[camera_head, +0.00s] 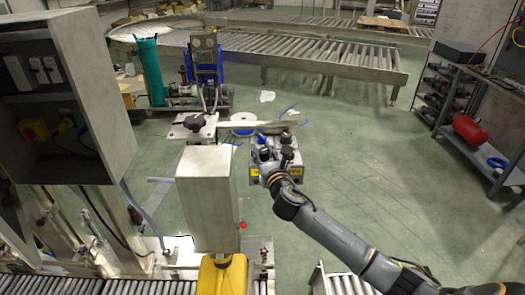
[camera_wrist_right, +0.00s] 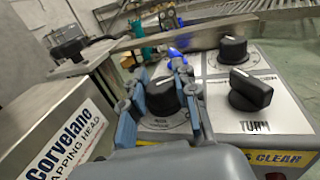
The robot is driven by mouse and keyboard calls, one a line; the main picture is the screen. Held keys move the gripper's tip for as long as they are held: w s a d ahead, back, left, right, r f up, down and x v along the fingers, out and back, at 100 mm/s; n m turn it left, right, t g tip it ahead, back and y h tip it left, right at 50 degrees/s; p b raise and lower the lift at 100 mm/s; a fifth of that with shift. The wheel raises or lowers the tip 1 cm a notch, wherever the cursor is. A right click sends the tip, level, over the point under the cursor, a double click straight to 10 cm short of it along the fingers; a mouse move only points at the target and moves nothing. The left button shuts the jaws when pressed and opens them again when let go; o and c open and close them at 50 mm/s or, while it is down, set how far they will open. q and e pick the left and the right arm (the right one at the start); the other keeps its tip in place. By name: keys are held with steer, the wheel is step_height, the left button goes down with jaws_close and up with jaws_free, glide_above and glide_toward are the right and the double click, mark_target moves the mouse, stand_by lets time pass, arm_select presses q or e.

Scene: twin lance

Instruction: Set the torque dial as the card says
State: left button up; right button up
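A control panel (camera_wrist_right: 205,70) bears several black knobs. My right gripper (camera_wrist_right: 163,88) has its fingers on both sides of the left dial (camera_wrist_right: 160,97) and looks shut on it. The small print below this dial is too blurred to read. A second round knob (camera_wrist_right: 233,50) stands behind it to the right, and a bar-shaped knob (camera_wrist_right: 250,90) stands in front of that one. In the head view my right gripper (camera_head: 274,160) is over the panel box (camera_head: 290,182) and hides part of it. No card can be made out. My left gripper is not in view.
A steel capping-head housing (camera_head: 207,200) stands left of the panel; its label (camera_wrist_right: 62,145) shows in the wrist view. A flat metal bar (camera_wrist_right: 190,40) runs behind the knobs. A black star knob (camera_head: 195,122) sits beyond.

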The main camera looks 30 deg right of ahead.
jaws_close()
steer(key=shift+m+g+h, duration=0.3)
steer(key=shift+m+h, duration=0.5)
steer(key=shift+h, duration=0.4)
steer(key=shift+m+g+h, duration=0.5)
steer(key=shift+m+h, duration=0.3)
steer(key=shift+h, duration=0.3)
steer(key=o, duration=0.8)
jaws_free()
steer(key=v, duration=1.2)
